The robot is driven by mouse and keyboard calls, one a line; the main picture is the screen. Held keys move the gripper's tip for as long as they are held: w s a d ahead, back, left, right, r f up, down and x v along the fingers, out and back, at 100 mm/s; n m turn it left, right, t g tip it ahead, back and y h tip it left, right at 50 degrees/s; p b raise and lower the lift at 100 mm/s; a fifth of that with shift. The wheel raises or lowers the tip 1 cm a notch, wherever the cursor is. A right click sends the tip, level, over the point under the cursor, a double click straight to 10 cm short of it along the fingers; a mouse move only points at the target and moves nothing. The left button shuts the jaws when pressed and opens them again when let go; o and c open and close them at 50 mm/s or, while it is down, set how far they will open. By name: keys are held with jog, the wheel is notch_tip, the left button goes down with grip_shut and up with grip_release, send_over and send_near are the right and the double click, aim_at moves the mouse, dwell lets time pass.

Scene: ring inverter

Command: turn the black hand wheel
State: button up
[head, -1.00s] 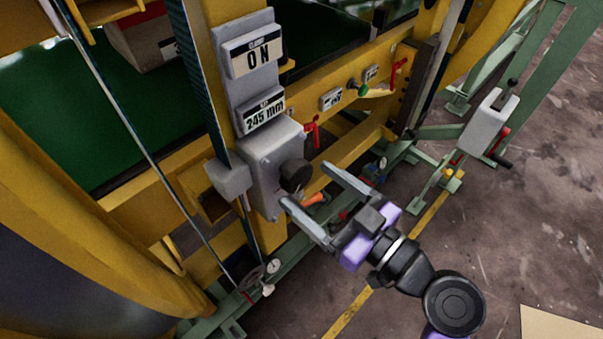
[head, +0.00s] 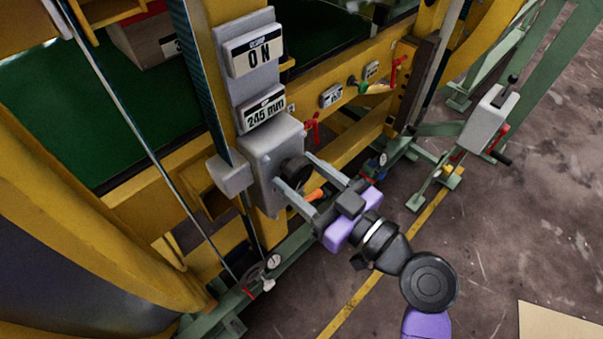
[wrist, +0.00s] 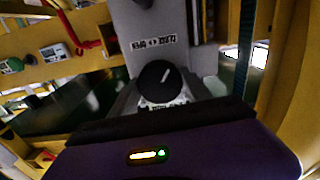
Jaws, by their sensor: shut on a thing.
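The black hand wheel (head: 299,172) sits on the front of a grey box (head: 262,172) on the yellow machine post. My gripper (head: 294,169) is shut on the wheel, with one grey finger at each side of it. The fingers hide part of the wheel in the head view. In the wrist view the wheel (wrist: 158,82) faces me, with a white mark slanting up and right from its middle. Lettering around it is partly hidden. Above the box are an "ON" sign (head: 253,50) and a "245 mm" sign (head: 262,107).
Red levers (head: 313,127) and a green knob (head: 363,87) are on the yellow beam to the right. An orange handle (head: 313,195) shows just behind my gripper. A grey box on a green stand (head: 487,118) is at the right. Open floor (head: 510,230) lies right of my arm.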

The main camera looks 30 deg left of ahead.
jog(key=shift+m, duration=0.3)
jog(key=m, duration=0.4)
jog(key=shift+m+p, duration=0.3)
jog(key=m+p, duration=0.1)
jog(key=m, duration=0.3)
jog(key=shift+m+p, duration=0.3)
jog(key=shift+p, duration=0.05)
jog(key=m+p, duration=0.3)
jog(key=m, duration=0.3)
jog(key=shift+r+p, duration=0.1)
jog(key=shift+p, duration=0.2)
jog(key=shift+m+p, duration=1.2)
jog(key=shift+m, duration=1)
jog(key=shift+f, duration=0.2)
jog(key=o, duration=1.4)
